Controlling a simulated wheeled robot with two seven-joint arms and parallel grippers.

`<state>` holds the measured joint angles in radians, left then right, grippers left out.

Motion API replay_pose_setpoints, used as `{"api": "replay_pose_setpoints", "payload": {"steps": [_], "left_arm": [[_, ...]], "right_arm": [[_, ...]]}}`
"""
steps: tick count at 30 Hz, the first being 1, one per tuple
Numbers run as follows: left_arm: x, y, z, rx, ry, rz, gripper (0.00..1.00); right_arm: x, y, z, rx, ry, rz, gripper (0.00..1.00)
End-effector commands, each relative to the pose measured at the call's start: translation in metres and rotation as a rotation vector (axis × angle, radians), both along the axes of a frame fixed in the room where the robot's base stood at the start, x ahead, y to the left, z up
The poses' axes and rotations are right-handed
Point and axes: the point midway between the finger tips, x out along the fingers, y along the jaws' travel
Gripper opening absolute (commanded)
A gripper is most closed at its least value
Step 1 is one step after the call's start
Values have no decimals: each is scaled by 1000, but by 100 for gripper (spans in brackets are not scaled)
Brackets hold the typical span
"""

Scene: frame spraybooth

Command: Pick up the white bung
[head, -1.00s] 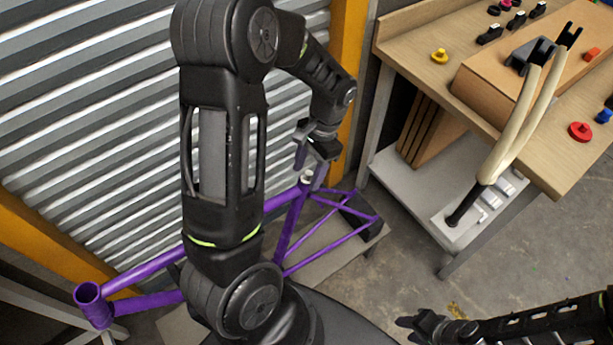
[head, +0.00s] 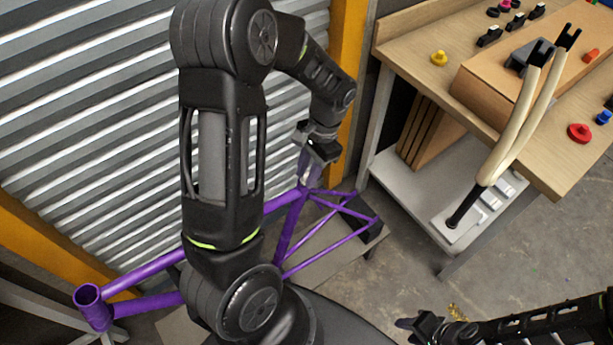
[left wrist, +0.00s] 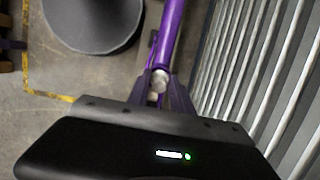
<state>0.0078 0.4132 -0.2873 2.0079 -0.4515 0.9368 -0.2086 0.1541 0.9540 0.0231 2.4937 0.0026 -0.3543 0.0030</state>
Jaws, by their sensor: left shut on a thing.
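The purple bike frame (head: 288,228) lies low in front of the corrugated wall. The white bung (left wrist: 159,82) shows in the left wrist view between my left fingers, at the end of a purple tube. My left gripper (head: 307,166) points down at the top of the frame's seat tube. It is shut on the bung; in the head view the fingers hide it. I cannot tell whether the bung still sits in the tube. My right gripper (head: 418,327) is at the bottom right, away from the frame; its jaw opening is unclear.
A wooden bench (head: 420,62) stands at the right with a cardboard box, a cream fork (head: 515,125), a yellow plug (head: 439,59), a red plug (head: 579,133) and a blue plug (head: 603,116). An orange post (head: 348,60) stands close behind my left gripper.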

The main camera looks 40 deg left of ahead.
Motion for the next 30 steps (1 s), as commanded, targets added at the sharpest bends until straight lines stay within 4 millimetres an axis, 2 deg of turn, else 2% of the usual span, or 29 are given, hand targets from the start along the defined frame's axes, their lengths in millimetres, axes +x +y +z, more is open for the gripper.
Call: {"api": "replay_pose_setpoints", "payload": {"steps": [4, 8, 18, 21, 30], "left_arm": [[0, 0, 3, 0, -1, 0, 0], [1, 0, 16, 0, -4, 0, 0], [1, 0, 80, 0, -6, -1, 0], [1, 0, 93, 0, -3, 0, 0], [0, 0, 100, 0, 1, 0, 0]], "right_arm": [[0, 0, 0, 0, 0, 0, 36], [0, 0, -2, 0, 0, 0, 36], [1, 0, -7, 2, -3, 1, 36], [1, 1, -8, 3, -3, 1, 36], [1, 1, -8, 2, -4, 1, 36]]}}
